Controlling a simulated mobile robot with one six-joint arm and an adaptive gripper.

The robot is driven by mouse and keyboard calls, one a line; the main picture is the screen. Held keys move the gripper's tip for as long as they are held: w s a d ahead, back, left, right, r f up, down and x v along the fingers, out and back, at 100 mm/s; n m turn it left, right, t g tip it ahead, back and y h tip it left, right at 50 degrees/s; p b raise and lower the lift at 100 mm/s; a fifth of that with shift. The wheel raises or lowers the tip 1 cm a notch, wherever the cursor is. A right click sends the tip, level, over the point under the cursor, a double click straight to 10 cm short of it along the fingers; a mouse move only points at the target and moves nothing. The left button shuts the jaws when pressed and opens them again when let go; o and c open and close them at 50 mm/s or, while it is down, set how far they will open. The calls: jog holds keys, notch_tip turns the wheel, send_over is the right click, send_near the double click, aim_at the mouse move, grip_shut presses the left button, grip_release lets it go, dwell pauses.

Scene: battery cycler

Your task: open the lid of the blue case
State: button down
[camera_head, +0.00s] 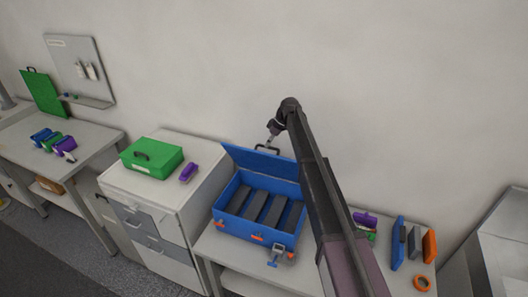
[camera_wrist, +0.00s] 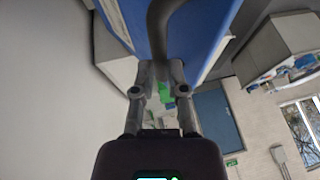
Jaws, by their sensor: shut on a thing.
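The blue case (camera_head: 232,226) stands on the workbench, with several dark slots or bars (camera_head: 266,207) showing inside it. Its blue lid (camera_head: 262,162) stands raised at the back, tilted up and away from the opening. My gripper (camera_head: 271,141) is at the lid's top edge, shut on the dark lid handle (camera_head: 265,149). In the wrist view the handle (camera_wrist: 158,30) runs down between the fingertips of my gripper (camera_wrist: 160,80), with the blue lid (camera_wrist: 207,32) behind it. My arm hides the case's right side in part.
A closed green case (camera_head: 152,157) and a purple item (camera_head: 188,172) sit on the left cabinet. A grey device with a blue screen (camera_head: 278,255) is at the blue case's front. Blue and orange panels (camera_head: 398,243) and an orange ring (camera_head: 422,283) stand at right.

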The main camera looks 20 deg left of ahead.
jog(key=w+d, duration=0.1)
jog(key=w, duration=1.1)
jog(key=shift+w, duration=0.3)
jog(key=shift+r+p, duration=0.1)
jog(key=shift+p, duration=0.2)
jog(key=c, duration=0.6)
grip_release()
jog(key=shift+a, duration=0.2)
jog(key=shift+c, duration=0.2)
jog(key=shift+d, duration=0.1)
jog(key=shift+c, duration=0.2)
